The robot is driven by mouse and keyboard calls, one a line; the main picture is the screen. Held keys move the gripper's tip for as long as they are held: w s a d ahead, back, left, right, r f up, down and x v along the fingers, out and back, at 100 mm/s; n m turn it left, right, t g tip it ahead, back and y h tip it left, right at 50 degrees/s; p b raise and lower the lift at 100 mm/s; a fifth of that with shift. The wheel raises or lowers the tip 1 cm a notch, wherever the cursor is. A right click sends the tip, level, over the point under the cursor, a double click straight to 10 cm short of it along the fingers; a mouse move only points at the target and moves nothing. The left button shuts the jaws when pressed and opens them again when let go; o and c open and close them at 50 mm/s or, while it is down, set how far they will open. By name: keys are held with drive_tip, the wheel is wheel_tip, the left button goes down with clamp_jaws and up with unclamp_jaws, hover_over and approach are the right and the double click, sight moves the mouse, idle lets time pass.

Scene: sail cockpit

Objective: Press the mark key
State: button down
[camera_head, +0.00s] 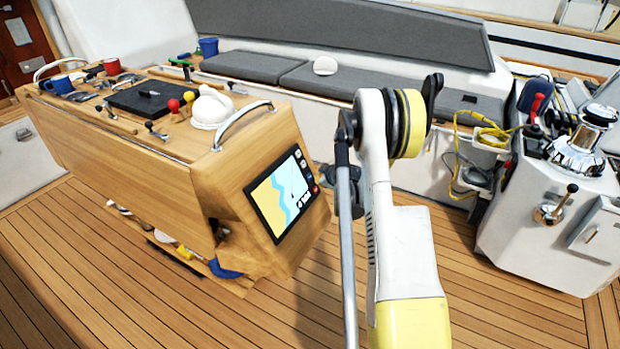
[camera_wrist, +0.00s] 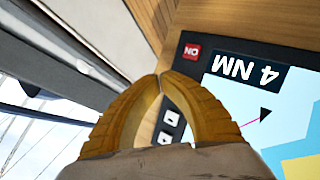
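The chart plotter (camera_head: 283,196) is set in the sloping end of the wooden cockpit table, with a lit chart and a column of small keys along its right edge. In the wrist view its screen (camera_wrist: 262,105) appears upside down, with "4 NM" on a dark label. A red key (camera_wrist: 192,52) with white lettering and white keys with dark icons, one of them here (camera_wrist: 171,117), lie on the black bezel. I cannot read which one is the mark key. My gripper (camera_wrist: 160,77) has its yellow fingertips together with nothing between them, over the bezel's edge. Contact cannot be judged.
The wooden table (camera_head: 120,150) carries mugs, levers and a white domed object (camera_head: 212,108). A grey cushioned bench (camera_head: 300,75) runs behind. A winch (camera_head: 590,140) stands on a white console at right. The teak floor (camera_head: 490,290) is clear in front.

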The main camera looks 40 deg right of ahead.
drive_tip(key=shift+w+a+f, duration=0.25)
drive_tip(key=shift+w, duration=0.25)
idle(1.2)
drive_tip(key=shift+w+a+f, duration=0.1)
drive_tip(key=shift+w+f, duration=0.1)
drive_tip(key=shift+w, duration=0.15)
drive_tip(key=shift+w+a+f, duration=0.15)
drive_tip(key=shift+w+f, duration=0.05)
drive_tip(key=shift+w, duration=0.15)
idle(0.7)
idle(0.3)
drive_tip(key=shift+s+d+r, duration=0.25)
drive_tip(key=shift+s+r, duration=0.15)
drive_tip(key=shift+s, duration=0.3)
drive_tip(key=shift+s, duration=0.1)
drive_tip(key=s, duration=0.1)
drive_tip(key=s+d+r, duration=0.1)
drive_tip(key=s+r, duration=0.1)
drive_tip(key=s, duration=0.1)
drive_tip(key=shift+d+r+p, duration=0.15)
drive_tip(key=shift+d+p, duration=0.2)
